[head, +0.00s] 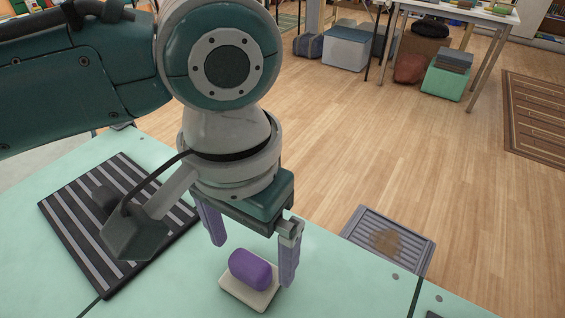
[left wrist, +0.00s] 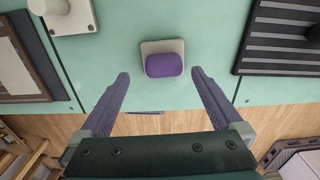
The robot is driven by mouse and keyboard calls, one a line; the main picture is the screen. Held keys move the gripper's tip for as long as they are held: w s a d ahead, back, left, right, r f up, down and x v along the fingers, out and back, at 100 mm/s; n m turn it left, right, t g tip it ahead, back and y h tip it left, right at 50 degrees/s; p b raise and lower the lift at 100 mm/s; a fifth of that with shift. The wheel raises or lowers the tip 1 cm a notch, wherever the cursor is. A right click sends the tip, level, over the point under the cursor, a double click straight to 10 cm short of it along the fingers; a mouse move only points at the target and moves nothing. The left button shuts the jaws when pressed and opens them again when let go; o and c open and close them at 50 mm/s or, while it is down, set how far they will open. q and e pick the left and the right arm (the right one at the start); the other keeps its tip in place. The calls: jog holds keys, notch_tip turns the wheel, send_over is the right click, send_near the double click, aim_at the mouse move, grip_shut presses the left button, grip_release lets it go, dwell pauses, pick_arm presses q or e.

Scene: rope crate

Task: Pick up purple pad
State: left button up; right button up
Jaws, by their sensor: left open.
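The purple pad (head: 250,269) is a small rounded block lying on a pale square base (head: 233,290) on the green table. My left gripper (head: 250,262) hangs above it, pointing down, with its two purple fingers spread wide apart. In the left wrist view the purple pad (left wrist: 164,65) sits on its pale base (left wrist: 148,47) beyond the open fingertips (left wrist: 160,76), between their lines. Nothing is between the fingers. My right gripper is not in view.
A black and grey striped mat (head: 75,205) lies on the table at the left. A crate with slats (head: 357,226) stands past the table's far edge at the right. The table (head: 170,290) is clear around the pale base.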

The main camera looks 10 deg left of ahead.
aim_at(248, 262)
pick_arm(q)
jog(key=f, duration=0.3)
jog(key=f+b, duration=0.1)
jog(key=shift+w+a+f, duration=0.1)
jog(key=shift+a+f, duration=0.15)
jog(key=shift+f, duration=0.1)
jog(key=shift+c, duration=0.2)
jog(key=c, duration=1.4)
